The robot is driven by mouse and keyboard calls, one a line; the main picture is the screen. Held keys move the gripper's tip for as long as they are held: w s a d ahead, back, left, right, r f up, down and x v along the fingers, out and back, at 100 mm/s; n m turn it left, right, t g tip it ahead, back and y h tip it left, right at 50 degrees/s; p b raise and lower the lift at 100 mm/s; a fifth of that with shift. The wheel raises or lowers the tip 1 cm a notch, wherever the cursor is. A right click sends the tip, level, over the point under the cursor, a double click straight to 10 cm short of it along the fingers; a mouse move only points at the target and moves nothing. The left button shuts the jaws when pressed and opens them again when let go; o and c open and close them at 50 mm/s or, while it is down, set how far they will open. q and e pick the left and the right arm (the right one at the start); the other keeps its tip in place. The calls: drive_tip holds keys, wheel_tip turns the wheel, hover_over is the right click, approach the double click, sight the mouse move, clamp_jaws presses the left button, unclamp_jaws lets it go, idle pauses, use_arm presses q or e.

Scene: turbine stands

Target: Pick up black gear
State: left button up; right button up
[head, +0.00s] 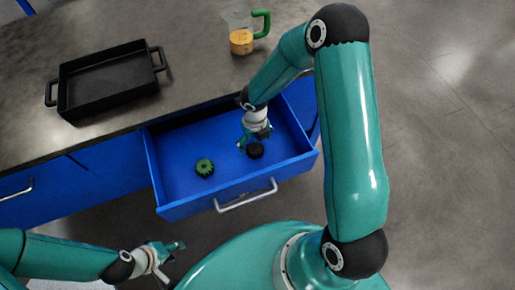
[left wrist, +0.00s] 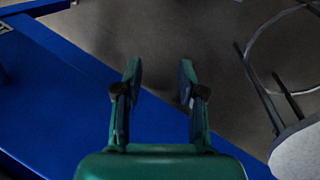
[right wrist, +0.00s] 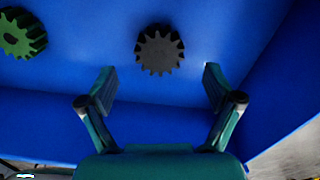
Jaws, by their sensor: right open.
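The black gear (head: 255,151) lies on the floor of the open blue drawer (head: 180,207). In the right wrist view the black gear (right wrist: 159,50) is beyond the fingertips, roughly centred between them. My right gripper (head: 255,136) is inside the drawer, above and close to the black gear, and partly covers it in the head view. It is open and empty; its two fingers (right wrist: 158,85) stand wide apart. My left gripper (head: 177,247) is outside the drawer at the lower left. In the left wrist view its fingers (left wrist: 159,72) are apart with nothing between them.
A green gear (head: 204,167) lies in the drawer to the left of the black one, also in the right wrist view (right wrist: 22,36). The drawer walls surround both. A black tray (head: 108,101) and a jug with a green handle (head: 240,42) stand on the counter.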

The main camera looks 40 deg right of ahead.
sight(255, 148)
wheel_tip(255, 148, down, 4)
drive_tip(key=shift+f, duration=0.15)
drive_tip(key=shift+c, duration=0.2)
clamp_jaws()
idle(0.5)
drive_tip(key=shift+r, duration=0.95)
wheel_tip(255, 148, up, 18)
drive_tip(key=p, duration=0.1)
drive_tip(key=shift+r+p, duration=0.15)
drive_tip(key=shift+p, duration=0.2)
